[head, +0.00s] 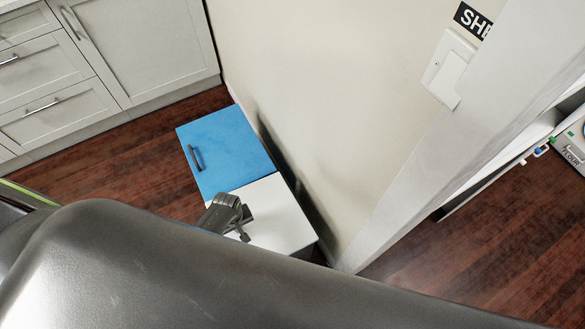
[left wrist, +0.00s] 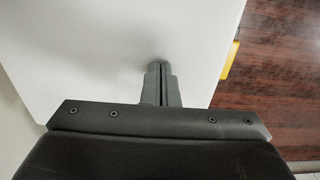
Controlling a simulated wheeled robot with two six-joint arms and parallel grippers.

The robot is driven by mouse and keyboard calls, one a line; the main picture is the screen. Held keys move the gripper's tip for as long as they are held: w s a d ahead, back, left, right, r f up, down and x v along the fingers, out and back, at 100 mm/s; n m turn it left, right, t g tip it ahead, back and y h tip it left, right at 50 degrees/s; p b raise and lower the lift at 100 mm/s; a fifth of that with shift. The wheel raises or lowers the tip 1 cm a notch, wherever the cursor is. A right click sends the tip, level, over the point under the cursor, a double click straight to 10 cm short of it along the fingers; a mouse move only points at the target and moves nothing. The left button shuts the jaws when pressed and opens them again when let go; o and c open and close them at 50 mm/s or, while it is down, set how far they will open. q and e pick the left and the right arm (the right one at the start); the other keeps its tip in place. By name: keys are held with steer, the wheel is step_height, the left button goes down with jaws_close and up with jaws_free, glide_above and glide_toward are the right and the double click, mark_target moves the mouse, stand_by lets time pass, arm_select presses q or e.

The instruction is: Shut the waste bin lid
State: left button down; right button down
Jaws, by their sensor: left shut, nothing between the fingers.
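A white flat panel (head: 272,208), which looks like a bin lid, lies beside a blue panel at the foot of the wall. It looks about level with the blue one, but its near part is hidden by my arm, so I cannot tell whether it is fully down. In the left wrist view the white panel (left wrist: 80,50) fills the left and middle. My left gripper (head: 246,214) is shut and empty over the white panel. Its fingertips (left wrist: 160,68) appear at or close to the surface; contact is unclear. My right gripper is not in view.
The blue panel (head: 222,150) has a dark handle (head: 195,157). A yellow piece (left wrist: 230,59) shows at the white panel's edge. The wall (head: 320,100) stands close on the right. Drawers (head: 50,80) stand at upper left, with clear wooden floor (head: 140,150) between.

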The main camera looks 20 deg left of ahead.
arm_select(q)
steer(key=shift+f+b, duration=0.65)
steer(key=shift+f, duration=0.25)
steer(key=shift+r, duration=0.15)
step_height(320, 180, up, 7)
steer(key=p, duration=0.7)
steer(key=shift+p, duration=0.35)
